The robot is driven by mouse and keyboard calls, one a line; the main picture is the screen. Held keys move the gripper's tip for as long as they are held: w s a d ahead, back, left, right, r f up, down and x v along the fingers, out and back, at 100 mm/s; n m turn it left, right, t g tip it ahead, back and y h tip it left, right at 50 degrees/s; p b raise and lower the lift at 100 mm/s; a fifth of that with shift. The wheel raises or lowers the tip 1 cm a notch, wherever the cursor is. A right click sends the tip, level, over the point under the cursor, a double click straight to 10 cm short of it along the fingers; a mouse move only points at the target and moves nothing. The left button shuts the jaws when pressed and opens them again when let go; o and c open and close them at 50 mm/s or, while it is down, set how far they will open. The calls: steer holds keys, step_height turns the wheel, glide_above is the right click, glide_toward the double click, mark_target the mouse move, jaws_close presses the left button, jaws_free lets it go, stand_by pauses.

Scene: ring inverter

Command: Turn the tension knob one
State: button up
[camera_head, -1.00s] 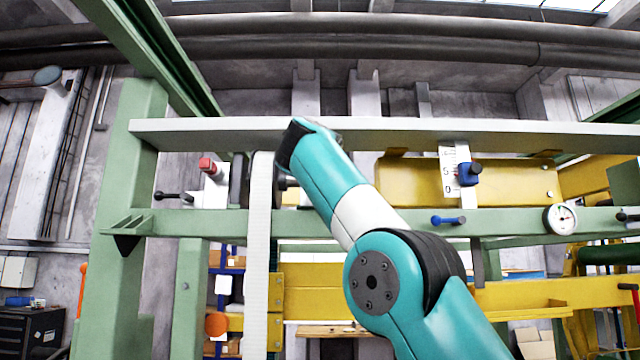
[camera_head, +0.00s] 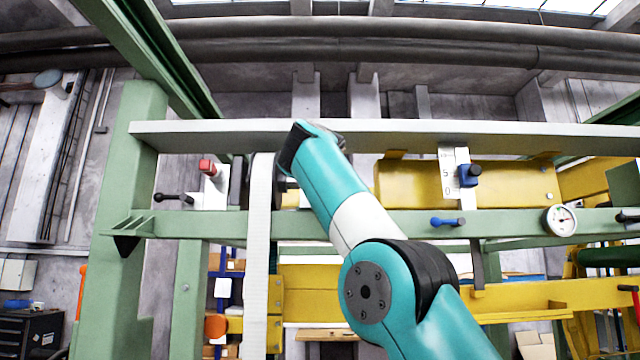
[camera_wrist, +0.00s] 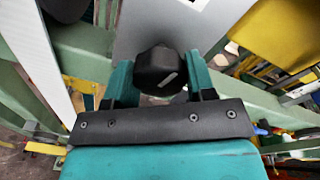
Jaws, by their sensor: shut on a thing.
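In the wrist view, a black faceted knob (camera_wrist: 156,66) with a white mark line on its face sits in front of a grey plate (camera_wrist: 150,30). My gripper (camera_wrist: 160,78) has its two teal fingers on either side of the knob, and it is shut on it. The white mark slants up to the right. In the head view my arm covers the knob and the gripper, so neither can be made out there.
A white vertical belt (camera_head: 259,250) runs just left of my arm. Green beams (camera_head: 400,222) frame the machine. To the right are a blue knob on a scale (camera_head: 469,175), a blue handle (camera_head: 447,221) and a round gauge (camera_head: 561,219). A red knob (camera_head: 206,167) is at left.

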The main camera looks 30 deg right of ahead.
steer(key=o, duration=0.9)
steer(key=shift+w+f, duration=0.1)
steer(key=shift+a, duration=0.1)
steer(key=b+v, duration=0.2)
steer(key=v, duration=1.5)
